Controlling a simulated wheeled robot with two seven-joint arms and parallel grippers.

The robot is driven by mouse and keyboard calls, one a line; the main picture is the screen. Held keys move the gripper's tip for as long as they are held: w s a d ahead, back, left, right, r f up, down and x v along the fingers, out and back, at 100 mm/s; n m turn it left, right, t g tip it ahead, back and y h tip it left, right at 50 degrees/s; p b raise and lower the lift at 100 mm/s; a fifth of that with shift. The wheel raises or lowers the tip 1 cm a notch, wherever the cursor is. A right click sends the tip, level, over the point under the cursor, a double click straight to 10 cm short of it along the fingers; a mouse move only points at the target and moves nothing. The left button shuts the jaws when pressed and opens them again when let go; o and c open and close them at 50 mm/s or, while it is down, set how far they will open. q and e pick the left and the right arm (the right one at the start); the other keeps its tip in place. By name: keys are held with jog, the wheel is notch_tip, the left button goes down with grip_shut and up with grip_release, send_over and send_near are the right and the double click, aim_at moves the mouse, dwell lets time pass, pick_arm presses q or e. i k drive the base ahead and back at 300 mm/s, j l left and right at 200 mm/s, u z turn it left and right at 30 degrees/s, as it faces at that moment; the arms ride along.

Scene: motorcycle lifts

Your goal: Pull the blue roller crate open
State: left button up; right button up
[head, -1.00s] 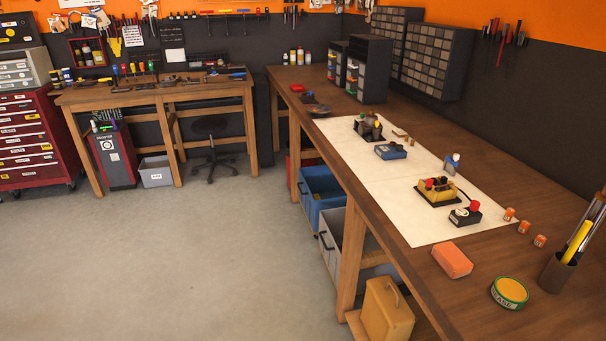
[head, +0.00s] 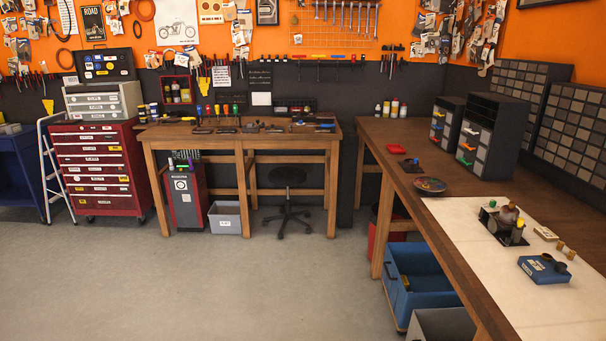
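The blue roller crate (head: 425,292) stands on the floor under the long right-hand workbench. It is an open-topped bin, with a dark handle on its left-facing side. Part of it lies under the bench top, and a bench leg stands just beyond it. Neither of my grippers shows in the head view, so nothing is seen touching the crate.
A grey crate (head: 442,325) sits just nearer than the blue one. The long workbench (head: 408,196) overhangs both. A red bin is partly hidden behind the bench leg (head: 379,230). A stool (head: 287,190) stands by the far bench. The grey floor (head: 230,285) left of the crates is clear.

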aim_at(430, 285)
jog(key=i+z, duration=0.15)
jog(key=i, duration=0.25)
jog(key=i+j+z, duration=0.2)
jog(key=i, duration=0.2)
jog(key=i+j+z, duration=0.15)
jog(key=i, duration=0.25)
jog(key=i+j+z, duration=0.15)
jog(key=i, duration=0.25)
